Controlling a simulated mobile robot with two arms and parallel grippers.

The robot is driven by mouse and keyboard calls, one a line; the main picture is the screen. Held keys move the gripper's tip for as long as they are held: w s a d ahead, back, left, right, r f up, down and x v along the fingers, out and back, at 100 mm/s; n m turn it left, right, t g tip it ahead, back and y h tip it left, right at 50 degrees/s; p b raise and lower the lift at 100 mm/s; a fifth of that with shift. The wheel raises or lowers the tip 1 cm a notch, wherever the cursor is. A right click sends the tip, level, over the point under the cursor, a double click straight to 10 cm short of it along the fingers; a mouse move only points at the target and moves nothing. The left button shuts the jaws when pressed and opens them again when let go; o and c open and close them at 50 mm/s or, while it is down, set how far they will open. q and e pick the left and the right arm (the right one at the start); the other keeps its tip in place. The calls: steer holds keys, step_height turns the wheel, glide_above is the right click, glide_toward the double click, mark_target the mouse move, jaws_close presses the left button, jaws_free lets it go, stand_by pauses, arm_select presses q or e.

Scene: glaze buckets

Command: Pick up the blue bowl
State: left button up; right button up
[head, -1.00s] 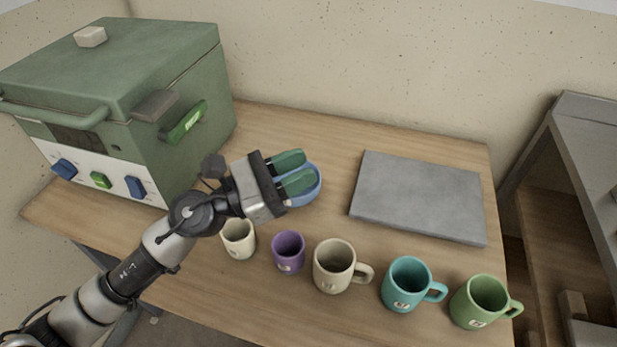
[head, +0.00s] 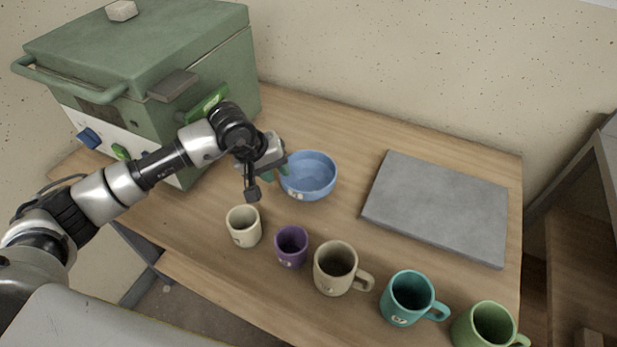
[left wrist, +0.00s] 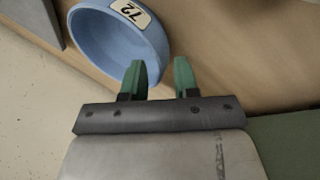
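The blue bowl (head: 309,176) stands upright and empty on the wooden table, between the green kiln-like box and the grey slab. It also shows in the left wrist view (left wrist: 92,40), with a white label reading 72. My left gripper (head: 277,167) is at the bowl's left side in the head view, its green fingers partly hidden by the wrist. In the left wrist view its fingers (left wrist: 160,72) are apart, with the bowl's edge reaching into the space ahead of them. I cannot tell whether they touch the bowl. My right gripper is not in view.
A cream cup (head: 244,226), a purple cup (head: 291,247), a beige mug (head: 337,268), a teal mug (head: 409,298) and a green mug (head: 487,325) line the front. The grey slab (head: 437,207) lies right. The green box (head: 150,60) stands back left.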

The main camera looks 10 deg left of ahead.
mark_target(284, 180)
arm_select(q)
steer(key=x, duration=0.5)
steer(key=shift+f+p, duration=0.2)
steer(key=shift+p, duration=0.15)
steer(key=shift+c, duration=0.3)
steer(key=shift+r, duration=0.1)
jaws_close()
